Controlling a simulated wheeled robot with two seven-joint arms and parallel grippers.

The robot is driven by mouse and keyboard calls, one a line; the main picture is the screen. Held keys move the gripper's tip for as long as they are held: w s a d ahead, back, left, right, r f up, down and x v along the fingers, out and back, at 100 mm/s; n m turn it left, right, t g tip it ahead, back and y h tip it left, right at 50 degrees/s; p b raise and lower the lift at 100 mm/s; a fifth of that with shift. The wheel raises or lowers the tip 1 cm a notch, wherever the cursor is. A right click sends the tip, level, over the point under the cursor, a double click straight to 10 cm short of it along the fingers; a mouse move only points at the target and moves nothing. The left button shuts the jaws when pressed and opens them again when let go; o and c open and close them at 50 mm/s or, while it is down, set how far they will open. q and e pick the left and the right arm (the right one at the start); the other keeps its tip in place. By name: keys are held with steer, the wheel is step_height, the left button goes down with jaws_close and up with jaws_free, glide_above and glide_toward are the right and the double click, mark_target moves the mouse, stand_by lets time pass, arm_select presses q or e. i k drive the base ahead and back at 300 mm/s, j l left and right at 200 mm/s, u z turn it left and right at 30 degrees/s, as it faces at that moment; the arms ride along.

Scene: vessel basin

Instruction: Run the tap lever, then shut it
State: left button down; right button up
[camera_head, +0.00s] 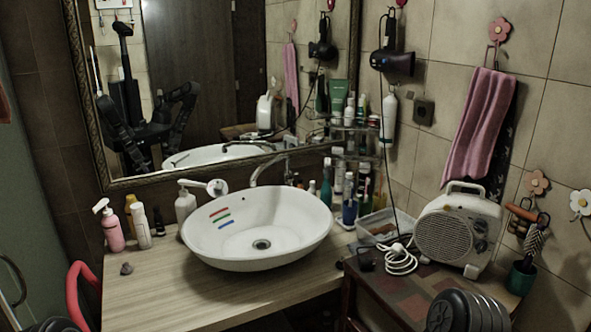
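The white oval basin (285,247) stands on the wooden counter, with a drain in its middle and red, green and blue stripes on its inner left wall. The chrome tap (265,164) rises behind the basin's back rim, its curved spout reaching over the bowl from the right. Its lever is too small and dark to make out clearly. I see no water stream from the spout and no standing water in the bowl. Neither of my grippers shows directly; the mirror shows a dark reflection of my body and arms.
Left of the basin stand a pink pump bottle (112,228) and a white pump bottle (185,205). Several bottles crowd the right back corner. A white heater (459,232) and a coiled white cord (400,260) sit at right. The front left counter (150,290) is mostly clear.

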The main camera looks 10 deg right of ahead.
mark_target(291, 179)
steer(key=i+j, duration=0.2)
steer(key=j, duration=0.15)
steer(key=i+j, duration=0.25)
steer(key=z, duration=1.4)
